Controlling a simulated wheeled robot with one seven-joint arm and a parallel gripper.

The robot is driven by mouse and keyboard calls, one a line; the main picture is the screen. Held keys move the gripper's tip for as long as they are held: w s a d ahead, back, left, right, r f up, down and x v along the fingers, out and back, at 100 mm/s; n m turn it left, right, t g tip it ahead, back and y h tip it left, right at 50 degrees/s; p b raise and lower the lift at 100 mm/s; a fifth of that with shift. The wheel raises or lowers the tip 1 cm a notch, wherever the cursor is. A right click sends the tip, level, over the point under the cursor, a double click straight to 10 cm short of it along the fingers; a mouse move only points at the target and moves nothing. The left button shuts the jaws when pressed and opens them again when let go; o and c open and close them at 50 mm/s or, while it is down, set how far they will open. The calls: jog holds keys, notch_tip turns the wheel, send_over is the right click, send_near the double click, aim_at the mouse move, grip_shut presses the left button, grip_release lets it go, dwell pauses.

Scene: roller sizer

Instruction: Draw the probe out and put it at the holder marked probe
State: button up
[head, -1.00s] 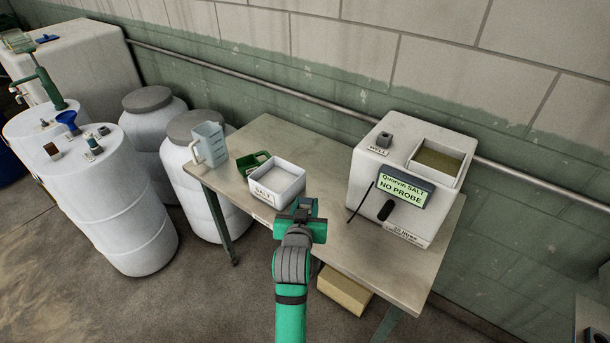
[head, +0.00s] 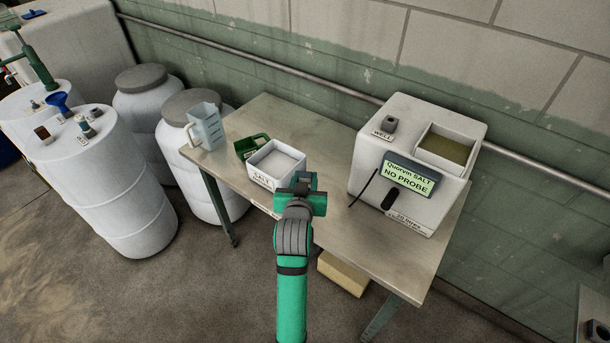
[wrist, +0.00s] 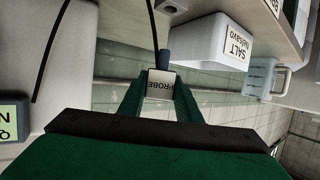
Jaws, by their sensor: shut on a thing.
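My gripper (head: 304,184) is in front of the table's front edge, near the white salt tub, its jaws hidden behind my wrist in the head view. In the wrist view my gripper (wrist: 159,84) is shut on the probe (wrist: 162,60). The probe has a pale block marked PROBE between the fingers, a grey-blue end and a black cable running up. The white machine (head: 463,187) stands on the right of the table; its display (head: 408,176) reads NO PROBE. Its block marked WELL (head: 390,125) shows no probe in it. I cannot make out a holder marked probe.
The table (head: 340,225) carries the salt tub (head: 262,178), a green scoop (head: 244,147) and a clear jug (head: 207,128). A black cable hangs by the machine's front. White drums (head: 120,200) stand at left, a cream box (head: 342,274) below. The table between tub and machine is clear.

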jog(key=shift+f, duration=2.1)
jog(key=shift+f, duration=1.95)
jog(key=o, duration=1.1)
jog(key=shift+s, duration=0.1)
jog(key=v, duration=1)
jog(key=shift+s+r, duration=0.15)
jog(key=shift+s, duration=0.15)
